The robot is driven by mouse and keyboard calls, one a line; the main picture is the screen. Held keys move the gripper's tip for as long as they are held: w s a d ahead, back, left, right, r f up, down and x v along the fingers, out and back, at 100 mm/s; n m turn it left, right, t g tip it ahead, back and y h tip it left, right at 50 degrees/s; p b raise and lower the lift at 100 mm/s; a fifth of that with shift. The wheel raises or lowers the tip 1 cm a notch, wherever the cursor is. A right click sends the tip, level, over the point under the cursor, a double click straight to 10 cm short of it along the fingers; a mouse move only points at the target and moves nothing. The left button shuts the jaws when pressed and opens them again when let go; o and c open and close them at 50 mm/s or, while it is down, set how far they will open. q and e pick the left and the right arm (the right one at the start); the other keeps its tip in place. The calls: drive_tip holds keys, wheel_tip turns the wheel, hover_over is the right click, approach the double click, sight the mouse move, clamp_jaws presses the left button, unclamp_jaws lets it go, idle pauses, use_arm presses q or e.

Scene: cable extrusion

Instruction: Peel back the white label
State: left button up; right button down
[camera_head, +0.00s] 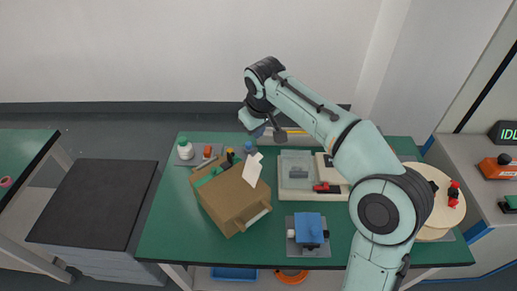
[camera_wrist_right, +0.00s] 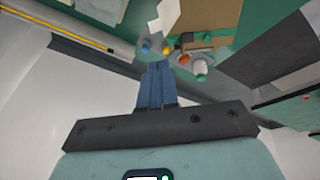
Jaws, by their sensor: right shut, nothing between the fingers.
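The white label (camera_head: 253,170) sticks up from the top of a brown cardboard box (camera_head: 222,198) on the green table. It also shows in the right wrist view (camera_wrist_right: 165,16) near the top edge, beside the box (camera_wrist_right: 212,20). My right gripper (camera_head: 258,132) is above the back edge of the table, behind the box and apart from the label. Its blue fingers (camera_wrist_right: 156,78) are together and empty in the right wrist view. My left gripper is not in view.
A white bottle (camera_head: 185,149) and small coloured parts stand behind the box. A grey tray (camera_head: 297,190) and a blue block device (camera_head: 307,229) are right of it. My right arm crosses the table's right side. The front left table surface (camera_head: 170,235) is clear.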

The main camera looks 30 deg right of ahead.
drive_tip(key=b, duration=0.1)
approach(259, 156)
drive_tip(key=x, duration=0.5)
drive_tip(key=shift+w+a, duration=0.2)
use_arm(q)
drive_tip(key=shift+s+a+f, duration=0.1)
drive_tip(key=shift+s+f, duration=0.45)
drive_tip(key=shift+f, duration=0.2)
use_arm(e)
drive_tip(key=shift+d+f, duration=0.25)
drive_tip(key=shift+f, duration=0.25)
